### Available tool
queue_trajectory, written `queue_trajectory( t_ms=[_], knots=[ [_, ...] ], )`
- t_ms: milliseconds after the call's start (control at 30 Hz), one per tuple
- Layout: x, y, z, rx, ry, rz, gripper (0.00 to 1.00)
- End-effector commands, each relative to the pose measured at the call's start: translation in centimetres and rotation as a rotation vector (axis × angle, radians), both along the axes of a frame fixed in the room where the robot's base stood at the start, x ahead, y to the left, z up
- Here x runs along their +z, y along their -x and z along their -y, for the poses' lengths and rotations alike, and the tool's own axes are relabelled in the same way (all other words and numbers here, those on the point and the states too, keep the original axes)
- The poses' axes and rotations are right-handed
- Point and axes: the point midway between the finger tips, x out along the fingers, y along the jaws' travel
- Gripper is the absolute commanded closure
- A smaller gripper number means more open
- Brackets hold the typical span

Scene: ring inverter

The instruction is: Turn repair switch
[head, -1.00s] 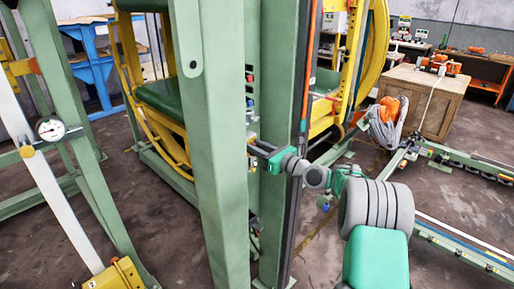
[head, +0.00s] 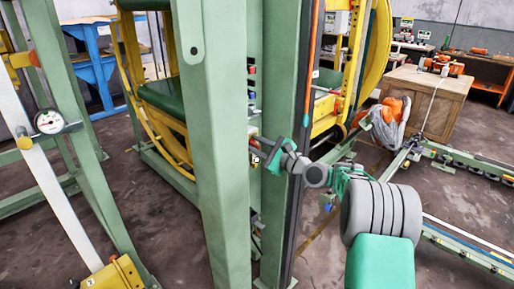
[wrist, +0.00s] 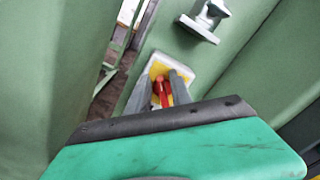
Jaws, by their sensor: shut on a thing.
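The repair switch shows in the wrist view as a red handle (wrist: 161,91) on a yellow plate (wrist: 158,71) with a pale surround, set on a green beam. My gripper (wrist: 160,92) has its two grey fingers on either side of the red handle, shut on it. The fingers hide part of the plate and handle. In the head view my gripper (head: 254,148) reaches in between the green posts from the right, and the switch itself cannot be made out there.
A thick green post (head: 212,150) stands just left of my gripper, and another post (head: 277,90) rises by my wrist. A metal latch-like fitting (wrist: 205,20) sits above the switch in the wrist view. A wooden crate (head: 424,100) stands at the back right.

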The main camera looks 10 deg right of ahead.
Motion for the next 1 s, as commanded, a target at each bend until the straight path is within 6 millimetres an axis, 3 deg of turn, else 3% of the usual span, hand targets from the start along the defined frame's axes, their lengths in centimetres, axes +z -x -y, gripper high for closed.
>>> queue_trajectory(
  t_ms=[600,1000],
  knots=[
    [-1.5,0.3,-0.4,-0.003,0.465,0.336,1.0],
    [-1.7,0.3,-0.4,-0.002,0.655,0.473,1.0]
  ],
)
